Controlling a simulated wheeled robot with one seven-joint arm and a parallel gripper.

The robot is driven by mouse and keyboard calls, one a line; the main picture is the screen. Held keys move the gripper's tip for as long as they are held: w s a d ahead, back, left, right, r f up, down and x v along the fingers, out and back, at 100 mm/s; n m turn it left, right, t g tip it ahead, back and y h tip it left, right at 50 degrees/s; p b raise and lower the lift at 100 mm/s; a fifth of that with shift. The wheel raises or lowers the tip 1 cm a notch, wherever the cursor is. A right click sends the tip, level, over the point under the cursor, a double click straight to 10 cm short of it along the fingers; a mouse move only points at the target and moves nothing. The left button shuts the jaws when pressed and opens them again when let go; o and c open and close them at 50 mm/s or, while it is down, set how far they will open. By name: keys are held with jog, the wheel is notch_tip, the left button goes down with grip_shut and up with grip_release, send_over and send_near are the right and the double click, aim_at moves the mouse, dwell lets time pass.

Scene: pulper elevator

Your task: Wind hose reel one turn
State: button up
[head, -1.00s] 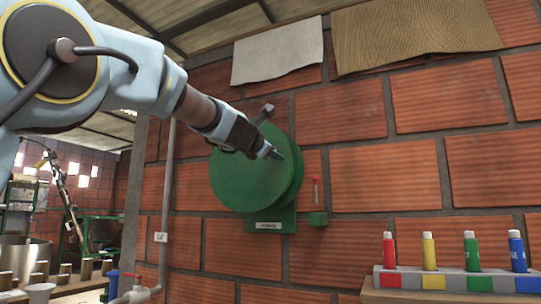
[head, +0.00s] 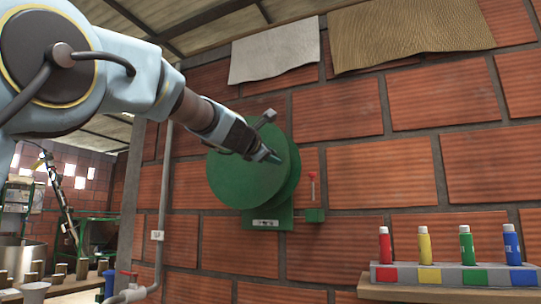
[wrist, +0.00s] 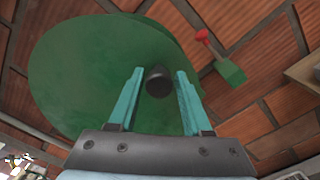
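The green hose reel (head: 238,183) is mounted on the brick wall, its round face turned toward me. A small plate (head: 265,223) with markings too small to read is on its base. A grey piece (head: 268,115) sticks out at the reel's upper edge. My gripper (head: 272,157) is in front of the reel's right part. In the wrist view, its two teal fingers (wrist: 157,95) are open, one on each side of a dark round knob (wrist: 158,80). Gaps show between the knob and both fingers. The reel's face (wrist: 85,75) lies behind them.
A red-topped lever on a green box (head: 314,215) is on the wall just right of the reel. A shelf (head: 440,294) at lower right holds several coloured bottles in a rack (head: 455,274). A pipe with a red valve (head: 130,274) runs up the wall at left.

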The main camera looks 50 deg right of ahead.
jog(key=shift+o, duration=1.3)
jog(key=b+v, duration=0.2)
jog(key=v, duration=0.9)
